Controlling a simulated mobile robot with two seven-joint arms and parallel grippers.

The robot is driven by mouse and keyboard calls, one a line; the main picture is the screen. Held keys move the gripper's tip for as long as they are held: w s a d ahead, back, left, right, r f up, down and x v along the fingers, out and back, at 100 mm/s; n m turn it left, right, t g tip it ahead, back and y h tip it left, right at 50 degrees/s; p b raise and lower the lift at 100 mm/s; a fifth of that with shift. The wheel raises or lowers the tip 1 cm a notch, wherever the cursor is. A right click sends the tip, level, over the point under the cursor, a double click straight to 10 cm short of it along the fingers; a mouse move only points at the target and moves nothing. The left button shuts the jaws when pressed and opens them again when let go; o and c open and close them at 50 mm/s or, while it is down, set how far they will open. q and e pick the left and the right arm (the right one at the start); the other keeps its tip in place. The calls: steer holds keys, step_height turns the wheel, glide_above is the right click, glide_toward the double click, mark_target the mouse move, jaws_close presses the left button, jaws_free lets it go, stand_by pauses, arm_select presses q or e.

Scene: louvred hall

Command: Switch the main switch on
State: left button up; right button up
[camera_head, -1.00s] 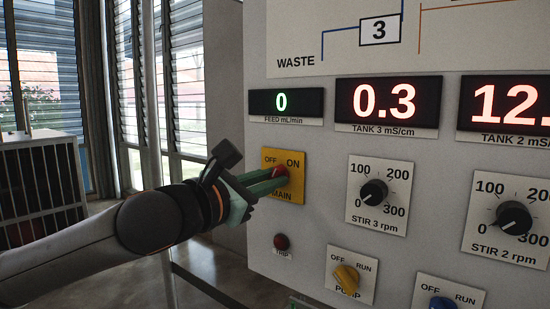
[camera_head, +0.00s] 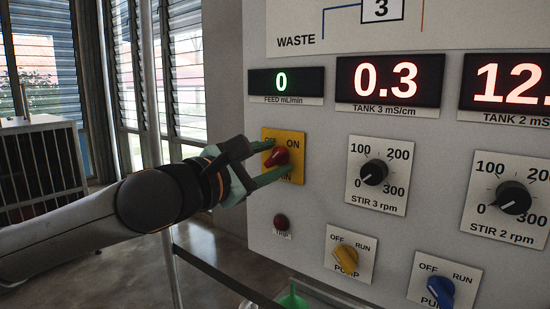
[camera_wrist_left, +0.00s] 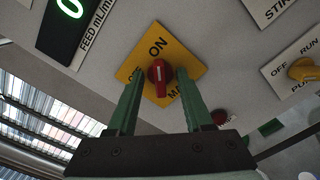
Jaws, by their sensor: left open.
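The main switch is a red knob (camera_head: 281,157) on a yellow plate (camera_head: 298,172) marked OFF, ON and MAIN. The knob slants up to the right, towards ON. In the left wrist view the white line on the knob (camera_wrist_left: 159,75) also points towards ON on the plate (camera_wrist_left: 185,57). My left gripper (camera_head: 268,160) is open, with one green finger above the knob and one below. In the wrist view its fingers (camera_wrist_left: 160,85) stand on either side of the knob, apart from it. The lower finger covers part of the MAIN label. My right gripper is out of view.
Lit displays (camera_head: 287,82) sit above the switch. A dark red TRIP lamp (camera_head: 281,222) is below it. Stir dials (camera_head: 373,172), a yellow pump knob (camera_head: 345,258) and a blue knob (camera_head: 440,291) are to the right. A dark cabinet (camera_head: 40,165) stands at the left.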

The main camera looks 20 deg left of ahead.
arm_select(q)
steer(key=v, duration=0.7)
stand_by(0.3)
